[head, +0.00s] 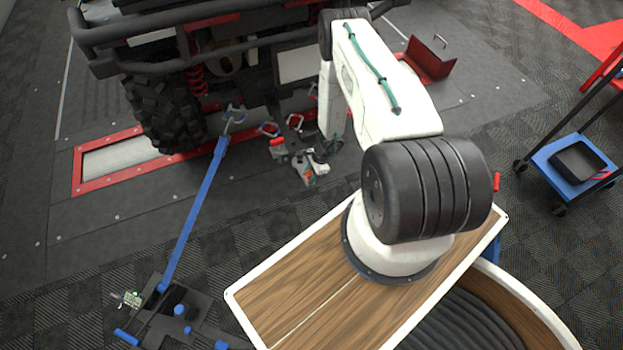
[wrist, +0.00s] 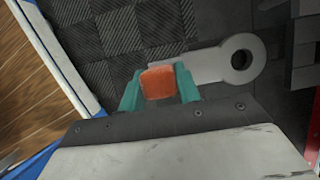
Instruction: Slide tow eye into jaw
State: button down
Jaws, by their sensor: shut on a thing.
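In the wrist view the tow eye (wrist: 204,65) is a flat grey bar with a round ring at its right end and an orange grip block. My gripper (wrist: 160,82) has teal fingers, shut on the orange block from both sides. The ring points right, toward grey blocky parts (wrist: 304,52) cut off by the picture's right edge. These may be the jaw, but I cannot tell for certain. A dark gap separates ring and blocks in this view. In the head view my gripper (head: 308,172) is low in front of the vehicle, and the tow eye is too small to make out clearly.
The off-road vehicle (head: 165,112) stands at the back left. A blue bar (head: 195,212) slopes from a dark base at the front left up toward it. A red box (head: 430,62) and a blue cart (head: 570,165) are at the right. Dark floor is clear between bar and bench.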

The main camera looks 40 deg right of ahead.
jog(key=shift+w+d+f, duration=0.1)
jog(key=shift+w+d, duration=0.2)
jog(key=shift+w, duration=0.75)
jog(key=shift+w+d+f, duration=0.1)
jog(key=shift+w+d, duration=0.2)
jog(key=shift+w, duration=0.75)
jog(key=shift+w+d, duration=0.3)
jog(key=shift+w, duration=0.75)
jog(key=c, duration=0.9)
grip_release()
jog(key=v, duration=0.7)
jog(key=shift+d+r, duration=0.2)
jog(key=shift+r, duration=0.15)
